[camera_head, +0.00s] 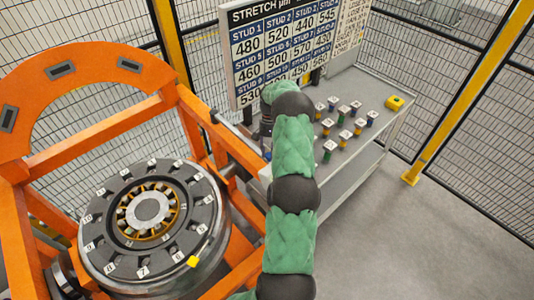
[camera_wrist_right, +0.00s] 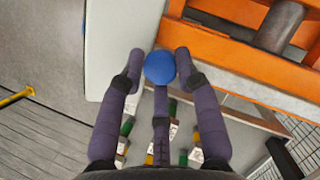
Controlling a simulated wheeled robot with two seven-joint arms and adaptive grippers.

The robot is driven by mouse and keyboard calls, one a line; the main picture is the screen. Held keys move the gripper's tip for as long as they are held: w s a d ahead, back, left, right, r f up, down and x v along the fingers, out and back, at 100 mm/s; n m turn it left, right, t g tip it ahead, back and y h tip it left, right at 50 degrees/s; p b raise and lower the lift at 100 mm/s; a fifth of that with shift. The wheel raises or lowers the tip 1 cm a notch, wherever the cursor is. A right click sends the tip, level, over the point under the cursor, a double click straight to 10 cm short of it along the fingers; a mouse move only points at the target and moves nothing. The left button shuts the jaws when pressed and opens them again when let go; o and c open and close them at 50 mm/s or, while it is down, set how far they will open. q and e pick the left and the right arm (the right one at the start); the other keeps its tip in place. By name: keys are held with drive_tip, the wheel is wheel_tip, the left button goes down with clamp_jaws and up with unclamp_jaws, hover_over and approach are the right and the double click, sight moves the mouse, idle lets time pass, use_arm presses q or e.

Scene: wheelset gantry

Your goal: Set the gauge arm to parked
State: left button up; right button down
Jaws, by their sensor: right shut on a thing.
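A blue ball-shaped knob (camera_wrist_right: 160,67) sits between the fingertips of my right gripper (camera_wrist_right: 159,72) in the right wrist view. The purple-grey fingers are closed around it. In the head view my right gripper (camera_head: 266,128) is mostly hidden behind my green and black right arm, beside the orange gantry frame (camera_head: 205,118). The knob does not show there, and I cannot clearly make out the gauge arm it may belong to. My left gripper is not in view.
A grey bench (camera_head: 375,145) holds several coloured studs and a yellow item (camera_head: 395,103). A stretch chart (camera_head: 285,50) stands behind. Mesh fencing encloses the area; floor at right is clear.

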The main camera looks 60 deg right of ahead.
drive_tip(key=shift+s+d, duration=0.15)
drive_tip(key=c, duration=0.9)
unclamp_jaws()
drive_tip(key=shift+s+d, duration=0.15)
drive_tip(key=shift+w+r, duration=0.25)
drive_tip(key=shift+r, duration=0.1)
drive_tip(key=v, duration=1.1)
drive_tip(key=shift+s, duration=0.2)
drive_tip(key=shift+d+r, duration=0.15)
